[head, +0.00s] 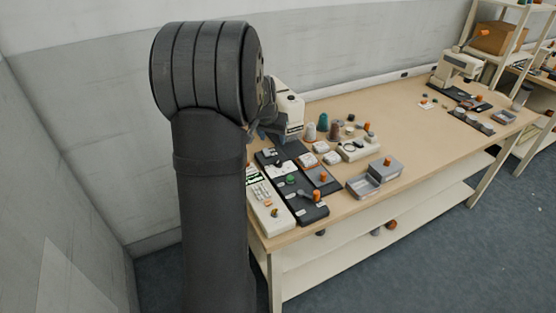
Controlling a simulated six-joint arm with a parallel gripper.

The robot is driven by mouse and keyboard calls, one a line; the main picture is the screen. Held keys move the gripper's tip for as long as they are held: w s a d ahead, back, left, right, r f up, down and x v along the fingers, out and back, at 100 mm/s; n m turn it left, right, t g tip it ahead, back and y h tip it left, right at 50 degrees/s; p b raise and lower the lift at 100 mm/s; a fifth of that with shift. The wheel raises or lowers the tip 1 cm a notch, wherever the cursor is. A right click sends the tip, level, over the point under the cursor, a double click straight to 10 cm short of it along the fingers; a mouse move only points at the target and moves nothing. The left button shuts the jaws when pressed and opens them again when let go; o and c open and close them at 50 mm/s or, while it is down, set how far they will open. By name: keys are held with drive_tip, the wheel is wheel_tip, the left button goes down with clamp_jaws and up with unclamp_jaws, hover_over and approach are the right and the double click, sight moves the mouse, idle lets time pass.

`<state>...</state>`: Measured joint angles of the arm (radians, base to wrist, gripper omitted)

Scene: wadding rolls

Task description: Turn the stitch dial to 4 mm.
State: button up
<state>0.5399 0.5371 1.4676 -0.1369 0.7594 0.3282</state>
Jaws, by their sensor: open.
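My gripper (268,130) shows only in part, behind my large dark arm, at the left end of the table. It is open, and I see nothing held in it. It is close to a cream machine (290,104); I cannot tell whether they touch. Several small knobs stand on the panels in front: an orange knob on a dark panel (323,178), a green knob (290,180) and an orange-topped knob on a cream panel (275,212). I cannot tell which is the stitch dial, and no scale marks are readable.
A second cream machine (458,66) stands at the far end. My arm hides the table's left edge.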

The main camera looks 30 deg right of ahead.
sight(279, 161)
drive_tip(key=x, duration=1.5)
drive_tip(key=shift+w+d+f, duration=0.1)
drive_tip(key=shift+f, duration=0.3)
drive_tip(key=c, duration=1)
